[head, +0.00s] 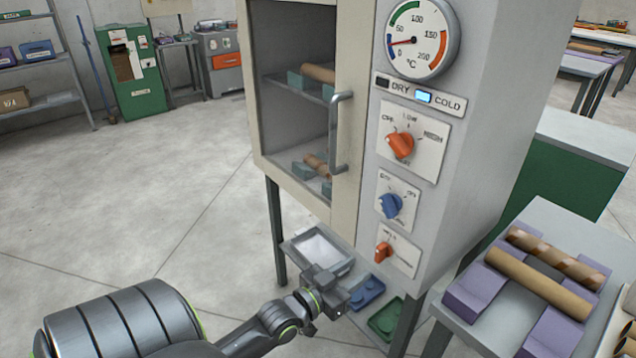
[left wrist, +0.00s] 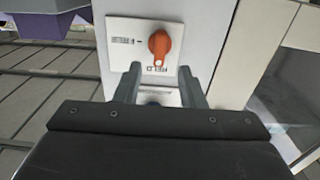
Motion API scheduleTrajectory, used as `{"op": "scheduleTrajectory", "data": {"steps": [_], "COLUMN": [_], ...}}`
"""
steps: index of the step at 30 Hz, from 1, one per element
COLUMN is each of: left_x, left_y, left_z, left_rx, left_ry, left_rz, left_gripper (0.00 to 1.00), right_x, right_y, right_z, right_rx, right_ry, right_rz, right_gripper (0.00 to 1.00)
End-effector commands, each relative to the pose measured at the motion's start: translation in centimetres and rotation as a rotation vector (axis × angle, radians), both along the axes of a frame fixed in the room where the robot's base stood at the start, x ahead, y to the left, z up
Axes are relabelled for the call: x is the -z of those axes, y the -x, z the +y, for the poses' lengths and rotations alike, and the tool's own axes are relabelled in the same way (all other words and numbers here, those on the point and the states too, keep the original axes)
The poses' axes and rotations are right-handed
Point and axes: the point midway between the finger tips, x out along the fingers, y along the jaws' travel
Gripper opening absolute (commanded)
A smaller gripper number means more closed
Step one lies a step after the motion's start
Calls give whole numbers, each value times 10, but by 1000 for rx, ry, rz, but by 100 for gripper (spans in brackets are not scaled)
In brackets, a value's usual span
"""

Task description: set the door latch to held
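The door latch is a small orange knob (head: 383,254) on a white plate, lowest of three knobs on the cabinet front. In the left wrist view, the knob (left wrist: 159,43) appears upside down, with one label below it and another to its left. Its handle lies roughly upright, towards the label that seems to read HELD; the exact setting is hard to tell. My left gripper (head: 335,297) is below and in front of the plate. In the left wrist view its fingers (left wrist: 158,85) are apart and empty, with the knob ahead between them, not touching. My right gripper is out of view.
The cabinet door (head: 348,120) with its grey handle (head: 338,130) is left of the panel. A blue knob (head: 391,205) and a larger orange knob (head: 400,145) sit above the latch. Trays (head: 366,291) lie below. A side table (head: 590,235) with tubes stands right.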

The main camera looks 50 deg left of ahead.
Motion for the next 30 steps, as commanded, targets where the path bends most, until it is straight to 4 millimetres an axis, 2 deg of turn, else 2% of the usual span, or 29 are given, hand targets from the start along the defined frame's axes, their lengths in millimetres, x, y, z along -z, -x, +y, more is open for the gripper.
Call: {"op": "scheduleTrajectory", "data": {"steps": [1, 9, 15, 21, 30], "left_x": [1, 1, 1, 0, 0], "left_y": [12, 65, 93, 103, 104], "left_z": [1, 5, 7, 8, 8], "left_rx": [0, 0, 0, 0, 0], "left_ry": [-1, 0, 0, 1, 1], "left_rz": [5, 4, 2, 0, 0], "left_gripper": [36, 36, 36, 36, 36], "right_x": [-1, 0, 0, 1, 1], "right_y": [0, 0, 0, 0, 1], "right_z": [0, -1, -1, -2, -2], "right_rx": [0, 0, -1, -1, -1], "right_ry": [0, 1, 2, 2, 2], "right_rz": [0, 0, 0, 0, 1], "right_gripper": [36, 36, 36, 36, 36]}}
